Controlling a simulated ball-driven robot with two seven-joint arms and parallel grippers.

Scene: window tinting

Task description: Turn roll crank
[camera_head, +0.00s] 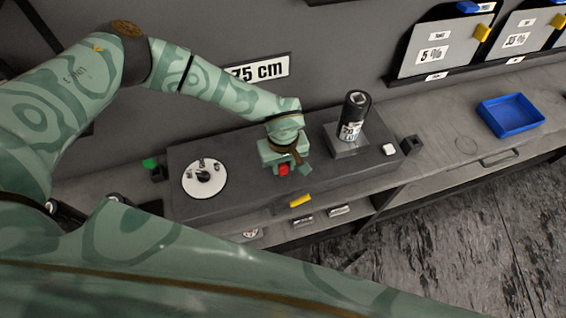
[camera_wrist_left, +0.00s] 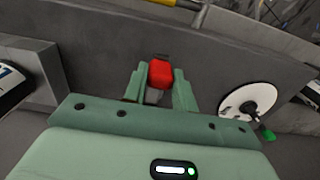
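My left gripper (camera_head: 285,168) points down over the front middle of the dark grey bench unit. A red block-shaped piece (camera_head: 283,170) sits between its fingers; it also shows between the fingertips in the left wrist view (camera_wrist_left: 160,73). The fingers lie close along both sides of it, but I cannot tell whether they press on it. A black roll with a white label (camera_head: 353,115) stands upright on a grey block, right of the gripper. A white disc with a black hub (camera_head: 205,178) lies left of it; it also shows in the wrist view (camera_wrist_left: 246,103). No crank is clearly recognizable. My right gripper is out of view.
A green piece (camera_head: 150,163) is at the unit's left end, and a white block (camera_head: 389,149) near its right end. A yellow piece (camera_head: 300,200) is at the front edge. A blue tray (camera_head: 510,115) sits on the counter at right, with clear counter around it.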

